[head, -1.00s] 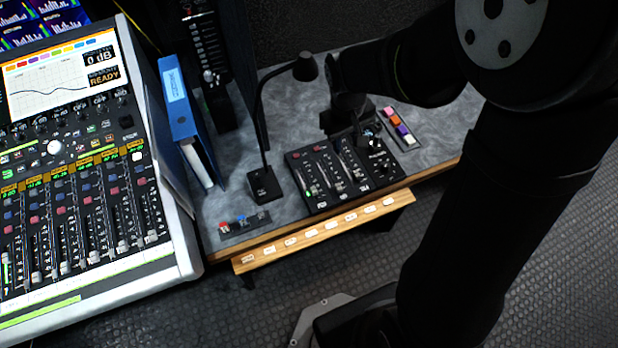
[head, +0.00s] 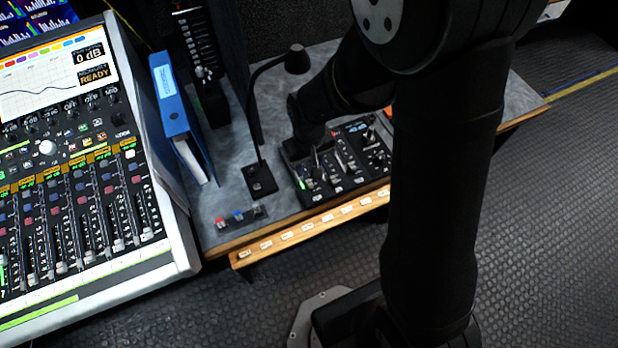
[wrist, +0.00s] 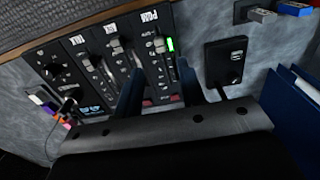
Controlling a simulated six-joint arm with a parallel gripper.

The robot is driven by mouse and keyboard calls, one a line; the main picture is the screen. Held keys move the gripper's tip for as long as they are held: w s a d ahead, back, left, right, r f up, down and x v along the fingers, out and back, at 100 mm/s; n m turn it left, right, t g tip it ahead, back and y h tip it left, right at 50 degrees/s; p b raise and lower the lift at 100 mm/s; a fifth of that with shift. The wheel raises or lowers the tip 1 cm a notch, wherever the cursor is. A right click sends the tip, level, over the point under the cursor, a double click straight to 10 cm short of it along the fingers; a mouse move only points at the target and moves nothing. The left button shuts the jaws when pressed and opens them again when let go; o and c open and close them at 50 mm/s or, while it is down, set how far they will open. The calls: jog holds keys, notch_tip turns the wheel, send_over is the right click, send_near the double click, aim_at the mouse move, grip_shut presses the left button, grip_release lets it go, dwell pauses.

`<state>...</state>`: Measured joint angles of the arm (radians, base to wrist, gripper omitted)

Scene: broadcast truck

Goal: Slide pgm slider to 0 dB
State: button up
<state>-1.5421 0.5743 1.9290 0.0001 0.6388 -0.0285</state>
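The small slider panel (head: 345,163) lies on the grey desk with its labelled edge toward the wooden front ledge. In the wrist view, the PGM slider knob (wrist: 159,46) sits near the PGM label end of its track, beside a lit green mark. The scale figures are too small to read, so I cannot tell which mark is 0 dB. My gripper (wrist: 159,67) is open. Its two dark fingers are on either side of the PGM track, apart from the knob and farther from the label end. In the head view my gripper (head: 308,146) is over the panel's rear left; its fingertips are hidden.
Two neighbouring sliders, TEL (wrist: 118,45) and another, stand beside PGM, with round knobs beyond. A blue binder (head: 172,110) and a large mixing console (head: 75,200) stand farther left.

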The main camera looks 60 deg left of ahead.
aim_at(309, 182)
notch_tip(309, 182, down, 8)
jog(key=shift+r, duration=0.1)
dwell(0.4)
grip_shut()
